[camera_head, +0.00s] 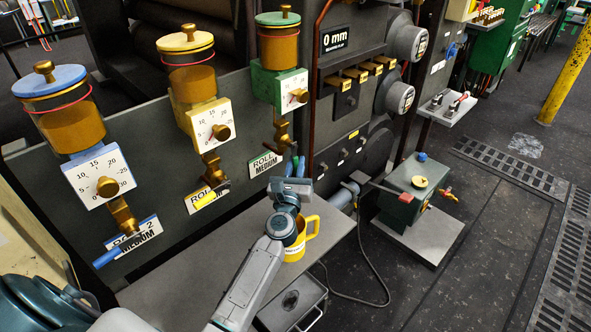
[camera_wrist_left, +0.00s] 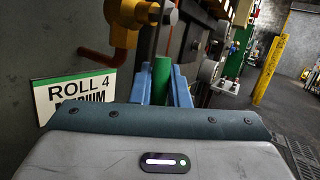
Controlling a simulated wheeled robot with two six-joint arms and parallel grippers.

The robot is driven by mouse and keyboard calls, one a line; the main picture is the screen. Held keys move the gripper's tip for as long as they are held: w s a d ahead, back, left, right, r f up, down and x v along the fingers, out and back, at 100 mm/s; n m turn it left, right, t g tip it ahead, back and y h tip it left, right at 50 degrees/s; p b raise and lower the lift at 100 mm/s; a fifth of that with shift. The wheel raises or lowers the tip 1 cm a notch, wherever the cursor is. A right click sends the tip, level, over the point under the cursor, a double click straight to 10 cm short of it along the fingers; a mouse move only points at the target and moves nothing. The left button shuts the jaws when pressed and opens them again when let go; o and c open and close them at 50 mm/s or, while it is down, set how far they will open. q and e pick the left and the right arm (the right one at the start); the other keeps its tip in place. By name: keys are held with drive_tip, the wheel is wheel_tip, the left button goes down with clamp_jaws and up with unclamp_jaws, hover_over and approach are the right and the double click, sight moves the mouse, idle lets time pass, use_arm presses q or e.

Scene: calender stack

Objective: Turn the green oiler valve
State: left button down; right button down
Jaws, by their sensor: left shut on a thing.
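The green oiler (camera_head: 278,50) hangs on the dark machine wall, with a green lid, an amber reservoir and a white dial (camera_head: 293,92). Its brass valve body (camera_head: 281,135) is below the dial and also shows in the left wrist view (camera_wrist_left: 125,12). My left gripper (camera_head: 294,168) is just below this valve. In the left wrist view its blue fingers (camera_wrist_left: 161,88) stand on both sides of the upright green valve handle (camera_wrist_left: 162,78) and are shut on it. The handle's lower end is hidden behind the gripper body. My right gripper is not in view.
A blue oiler (camera_head: 97,180) and a yellow oiler (camera_head: 208,125) hang to the left. A yellow mug (camera_head: 308,236) stands on the grey shelf (camera_head: 190,262) below my left wrist. A green box (camera_head: 408,190) with a red lever stands on a plinth to the right.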

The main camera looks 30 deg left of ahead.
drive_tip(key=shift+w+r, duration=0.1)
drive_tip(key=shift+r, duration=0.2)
use_arm(q)
drive_tip(key=c, duration=1.4)
unclamp_jaws()
